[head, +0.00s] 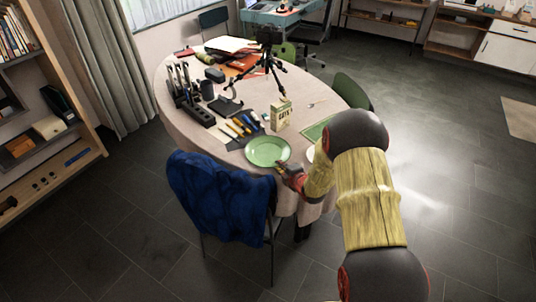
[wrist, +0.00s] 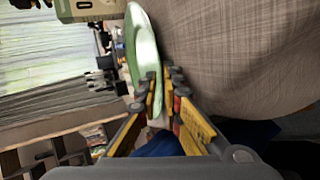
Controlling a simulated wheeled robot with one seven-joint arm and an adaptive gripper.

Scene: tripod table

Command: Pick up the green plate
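The green plate (head: 267,151) lies on the near part of the round table, close to its edge. The wrist view shows it nearly edge-on as a pale green disc (wrist: 146,48). My gripper (head: 287,168) is at the plate's near right rim in the head view. In the wrist view my gripper (wrist: 164,78) has its yellow fingers apart, with a visible gap between the dark tips. One finger overlaps the plate's face, and the near rim seems to run between the fingers. Contact on both sides is not clear.
The tablecloth (wrist: 235,55) is close beside the fingers. A blue-draped chair (head: 222,200) stands at the near edge. A pale item (head: 311,153) is partly hidden behind my arm.

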